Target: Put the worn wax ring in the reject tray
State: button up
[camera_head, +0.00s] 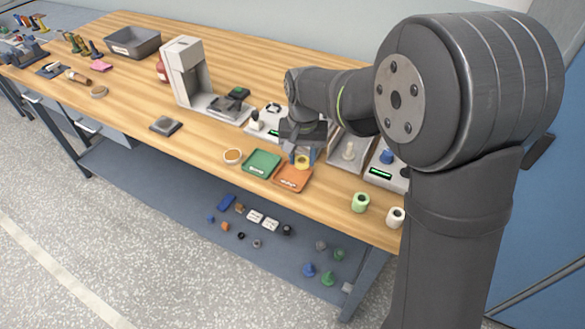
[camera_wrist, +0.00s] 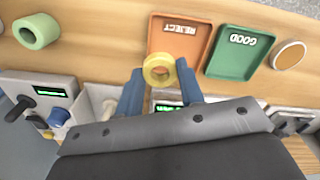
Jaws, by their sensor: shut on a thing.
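A yellow wax ring (camera_wrist: 159,70) is held between the two blue fingers of my gripper (camera_wrist: 160,85) in the wrist view. It also shows in the head view (camera_head: 302,162), under my gripper (camera_head: 303,155). The orange reject tray, labelled REJECT (camera_wrist: 178,42), lies just beyond the ring in the wrist view, and the ring overlaps its near edge there. In the head view the reject tray (camera_head: 293,181) is below my gripper. I cannot tell how high the ring is above the tray. Wear on the ring is too small to make out.
A green tray labelled GOOD (camera_wrist: 238,52) stands beside the reject tray. A round tan-topped dish (camera_wrist: 289,55) is past it. A pale green roll (camera_wrist: 36,31) stands on the other side. Devices with green displays (camera_head: 381,172) line the bench behind.

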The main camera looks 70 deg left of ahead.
jog(key=shift+s+a+f, duration=0.35)
jog(key=shift+s+f, duration=0.1)
jog(key=shift+s, duration=0.1)
jog(key=shift+s+a+f, duration=0.3)
jog(key=shift+s+f, duration=0.1)
jog(key=shift+s, duration=0.15)
jog(key=shift+f, duration=1.95)
jog(key=shift+f, duration=0.1)
jog(key=o, duration=0.7)
jog(key=shift+c, duration=0.2)
notch_tip(320, 180, up, 12)
send_over(292, 177)
jog(key=shift+f, duration=4)
